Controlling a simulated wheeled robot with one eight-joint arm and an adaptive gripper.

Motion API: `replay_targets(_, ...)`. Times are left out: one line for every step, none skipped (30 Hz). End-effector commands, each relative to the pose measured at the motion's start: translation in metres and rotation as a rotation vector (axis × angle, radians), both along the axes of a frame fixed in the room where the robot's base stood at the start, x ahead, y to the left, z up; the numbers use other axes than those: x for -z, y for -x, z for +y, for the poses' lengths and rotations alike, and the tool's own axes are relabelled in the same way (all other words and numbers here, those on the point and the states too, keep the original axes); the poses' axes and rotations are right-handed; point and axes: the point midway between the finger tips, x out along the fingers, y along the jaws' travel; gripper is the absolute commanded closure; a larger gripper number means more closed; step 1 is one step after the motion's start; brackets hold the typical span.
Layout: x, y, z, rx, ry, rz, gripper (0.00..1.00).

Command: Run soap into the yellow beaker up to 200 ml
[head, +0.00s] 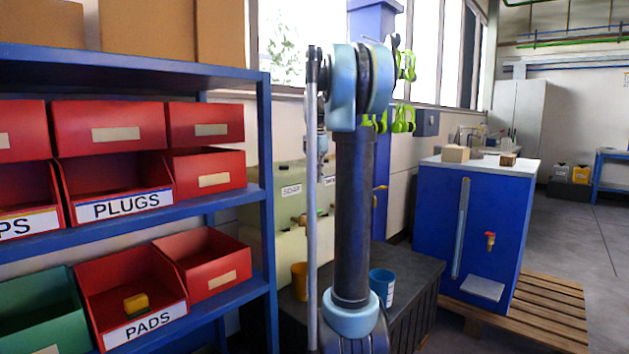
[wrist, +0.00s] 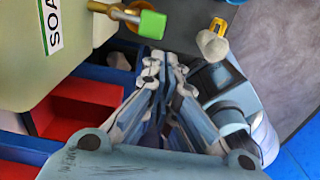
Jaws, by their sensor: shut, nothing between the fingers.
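The pale green soap tank (head: 262,215) stands behind the shelf, with a SOAP label (head: 291,190). A brass tap (head: 300,218) sticks out of its front. In the wrist view the soap tank (wrist: 50,85) is at the upper left, and its tap has a green handle (wrist: 152,23). My gripper (wrist: 163,62) is shut and empty, its tips just below the green handle in the picture; I cannot tell whether they touch. The yellow beaker (head: 299,279) stands low, below the tap in the head view, partly hidden by my arm. Its fill level does not show.
A blue beaker (head: 382,284) stands on the dark platform (head: 420,280), right of my arm. A blue shelf (head: 262,300) with red bins is close on the left. A blue cabinet (head: 450,240) on a pallet (head: 545,310) stands right.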

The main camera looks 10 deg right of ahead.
Motion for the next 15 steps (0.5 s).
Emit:
replay_targets(0.009,0.000,0.000,0.000,0.000,0.000,1.00)
replay_targets(0.015,0.000,0.000,0.000,0.000,0.000,1.00)
replay_targets(0.022,0.000,0.000,0.000,0.000,0.000,1.00)
replay_targets(0.027,0.000,0.000,0.000,0.000,0.000,1.00)
replay_targets(0.033,0.000,0.000,0.000,0.000,0.000,1.00)
replay_targets(0.040,0.000,0.000,0.000,0.000,0.000,1.00)
replay_targets(0.045,0.000,0.000,0.000,0.000,0.000,1.00)
replay_targets(0.050,0.000,0.000,0.000,0.000,0.000,1.00)
replay_targets(0.057,0.000,0.000,0.000,0.000,0.000,1.00)
replay_targets(0.062,0.000,0.000,0.000,0.000,0.000,1.00)
replay_targets(0.067,0.000,0.000,0.000,0.000,0.000,1.00)
replay_targets(0.074,0.000,0.000,0.000,0.000,0.000,1.00)
replay_targets(0.078,0.000,0.000,0.000,0.000,0.000,1.00)
replay_targets(0.082,0.000,0.000,0.000,0.000,0.000,1.00)
replay_targets(0.088,0.000,0.000,0.000,0.000,0.000,1.00)
